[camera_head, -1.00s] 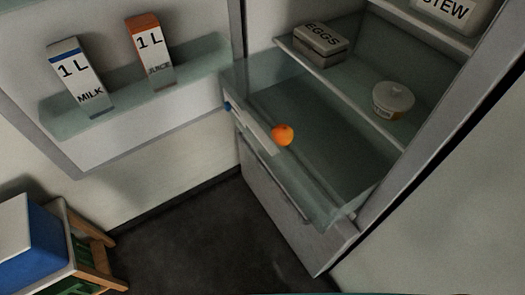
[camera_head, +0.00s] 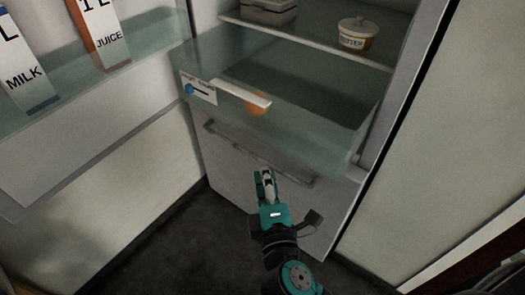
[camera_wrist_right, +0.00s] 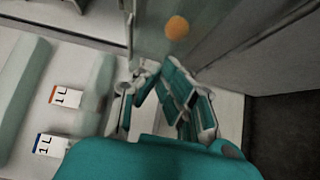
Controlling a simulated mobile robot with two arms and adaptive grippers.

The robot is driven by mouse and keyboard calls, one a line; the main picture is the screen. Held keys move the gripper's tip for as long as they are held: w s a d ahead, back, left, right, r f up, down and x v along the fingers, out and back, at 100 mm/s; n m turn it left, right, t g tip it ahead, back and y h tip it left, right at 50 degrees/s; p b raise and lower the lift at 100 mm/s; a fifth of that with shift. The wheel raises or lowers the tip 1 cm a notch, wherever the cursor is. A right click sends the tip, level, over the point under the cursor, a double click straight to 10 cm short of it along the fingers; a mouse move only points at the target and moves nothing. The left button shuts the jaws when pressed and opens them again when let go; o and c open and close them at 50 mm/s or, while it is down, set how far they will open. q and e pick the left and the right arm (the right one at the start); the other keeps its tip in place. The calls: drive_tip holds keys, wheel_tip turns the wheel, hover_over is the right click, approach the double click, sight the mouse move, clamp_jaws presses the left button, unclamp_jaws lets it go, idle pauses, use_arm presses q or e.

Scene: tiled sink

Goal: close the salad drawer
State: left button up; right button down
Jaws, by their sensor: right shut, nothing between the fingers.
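The salad drawer (camera_head: 310,126) is a clear glass-like drawer low in the fridge, pulled out past the shelf above it. It has a pale handle strip (camera_head: 240,94) on its front. An orange (camera_head: 256,104) shows through the drawer front, and it also shows in the right wrist view (camera_wrist_right: 177,27). My right gripper (camera_head: 265,178) is shut and empty, in front of and below the drawer front, near the lower door's bar. The right wrist view shows its fingers (camera_wrist_right: 155,75) close up. Whether it touches anything cannot be told. My left gripper is not in view.
The open fridge door at left holds milk (camera_head: 28,72) and juice (camera_head: 104,36) cartons on its shelf. A butter tub (camera_head: 357,35) and a grey box (camera_head: 268,10) stand on the shelf above the drawer. A lower panel with a bar handle (camera_head: 235,142) is below. Dark floor (camera_head: 165,245) is free.

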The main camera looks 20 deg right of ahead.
approach(268, 119)
drive_tip(key=w+a, duration=0.2)
drive_tip(key=a, duration=0.1)
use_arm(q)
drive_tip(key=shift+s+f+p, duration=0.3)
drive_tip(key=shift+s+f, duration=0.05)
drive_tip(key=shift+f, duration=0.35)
use_arm(e)
drive_tip(key=shift+w+d+f, duration=0.15)
drive_tip(key=shift+w+d, duration=1.4)
drive_tip(key=shift+d, duration=0.15)
